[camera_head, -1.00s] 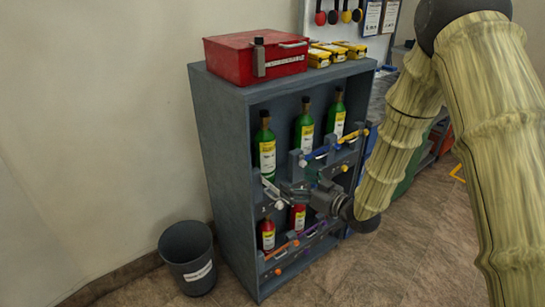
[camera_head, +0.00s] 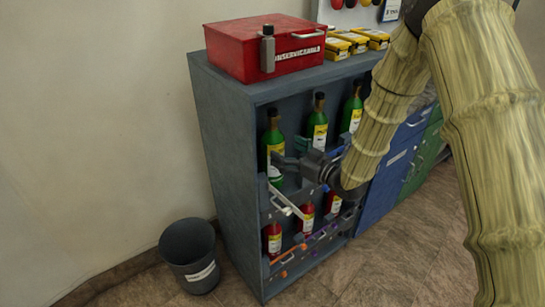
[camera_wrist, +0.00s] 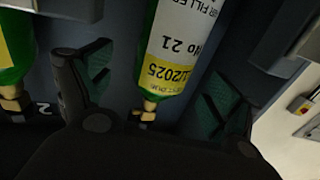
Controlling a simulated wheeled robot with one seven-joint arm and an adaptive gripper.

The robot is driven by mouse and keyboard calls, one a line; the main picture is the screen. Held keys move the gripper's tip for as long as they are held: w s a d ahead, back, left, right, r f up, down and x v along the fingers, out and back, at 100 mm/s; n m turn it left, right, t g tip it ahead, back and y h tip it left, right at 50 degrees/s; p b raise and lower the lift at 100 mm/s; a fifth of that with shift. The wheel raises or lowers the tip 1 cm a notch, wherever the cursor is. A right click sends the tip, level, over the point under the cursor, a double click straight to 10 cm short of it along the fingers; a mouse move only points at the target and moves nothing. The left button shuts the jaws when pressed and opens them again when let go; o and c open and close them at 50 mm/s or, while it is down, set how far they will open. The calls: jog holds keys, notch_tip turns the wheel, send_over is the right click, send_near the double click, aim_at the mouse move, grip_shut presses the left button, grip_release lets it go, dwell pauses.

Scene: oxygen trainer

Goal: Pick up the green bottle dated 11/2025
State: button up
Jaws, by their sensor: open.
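The green bottle (camera_head: 273,138) at the left of the upper shelf has a yellow and white label. In the wrist view this bottle (camera_wrist: 165,70) appears upside down, its label showing "No 21" and a date that reads like 11/2025, the first digit being hard to read. My gripper (camera_head: 284,168) is in front of it at the left of the shelf. In the wrist view its two fingers are apart, one on each side of the bottle, with visible gaps; contact is not visible. A middle green bottle (camera_head: 317,125) and a right one (camera_head: 352,112) stand beside it.
A white bar (camera_head: 286,200) sticks out from the shelf front below my gripper. Red bottles (camera_head: 273,240) stand on the lower shelf. The grey cabinet side (camera_head: 228,150) is close on the left. A red box (camera_head: 255,58) sits on top. A bin (camera_head: 190,255) stands on the floor.

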aim_at(273, 142)
jog(key=shift+w+a+r, duration=0.2)
jog(key=shift+w+a, duration=0.1)
jog(key=shift+a, duration=0.25)
jog(key=shift+p+x, duration=0.85)
jog(key=shift+x, duration=1.3)
jog(key=shift+f, duration=0.1)
jog(key=shift+c, duration=0.5)
grip_shut()
